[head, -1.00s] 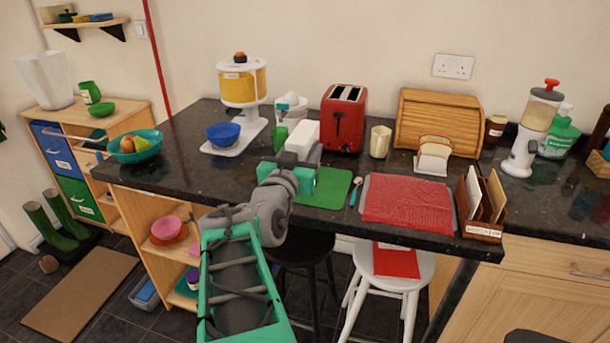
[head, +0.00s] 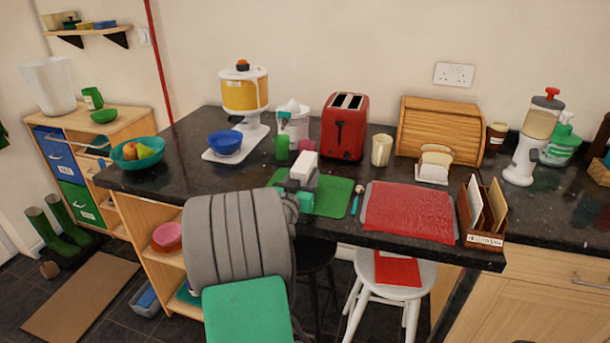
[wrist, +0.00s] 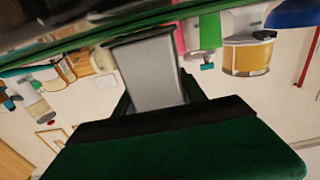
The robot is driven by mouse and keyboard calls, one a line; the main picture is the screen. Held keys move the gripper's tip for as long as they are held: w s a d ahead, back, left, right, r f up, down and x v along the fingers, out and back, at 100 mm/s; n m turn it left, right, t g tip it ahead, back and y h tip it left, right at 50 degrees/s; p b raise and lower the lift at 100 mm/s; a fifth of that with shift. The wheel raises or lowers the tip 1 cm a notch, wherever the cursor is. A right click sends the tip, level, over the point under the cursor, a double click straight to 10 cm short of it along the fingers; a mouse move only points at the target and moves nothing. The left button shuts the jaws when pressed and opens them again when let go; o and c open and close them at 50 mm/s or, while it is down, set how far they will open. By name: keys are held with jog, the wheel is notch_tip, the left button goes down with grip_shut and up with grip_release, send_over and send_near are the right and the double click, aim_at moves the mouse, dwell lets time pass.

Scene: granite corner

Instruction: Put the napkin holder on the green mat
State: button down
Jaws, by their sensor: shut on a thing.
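The napkin holder (head: 303,168) shows as a grey holder with a white block of napkins, over the back left part of the green mat (head: 333,197). My gripper (head: 296,187) is shut on it, from the near side. In the wrist view, the grey side of the napkin holder (wrist: 152,72) stands between the dark fingers of my gripper (wrist: 155,108). My arm hides the front left of the mat, and I cannot tell whether the holder's base touches the mat.
A teal spoon (head: 355,202) and a red mat (head: 410,212) lie to the right. A red toaster (head: 344,128), a cream mug (head: 381,150) and a green cup (head: 282,148) stand behind. A blue bowl (head: 224,142) is at the left. The mat's right part is clear.

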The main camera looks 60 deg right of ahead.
jog(key=shift+f+b, duration=0.2)
jog(key=shift+b, duration=0.1)
jog(key=c, duration=0.7)
grip_release()
jog(key=shift+o, duration=0.2)
